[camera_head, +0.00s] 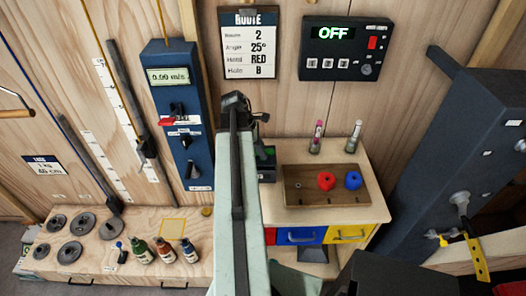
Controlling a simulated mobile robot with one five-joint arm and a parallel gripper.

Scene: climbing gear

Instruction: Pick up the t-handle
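I cannot pick out the t-handle with certainty. My pale green arm rises through the middle of the view and hides part of the bench and the cabinet. I cannot make out my gripper's fingers.
The low bench (60,270) also holds round grey weights (70,252) and several small bottles (164,250). Right of my arm, a cabinet (375,208) carries a wooden board (300,192) with red and blue holds (326,181). A large dark blue post (440,150) leans at the right.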

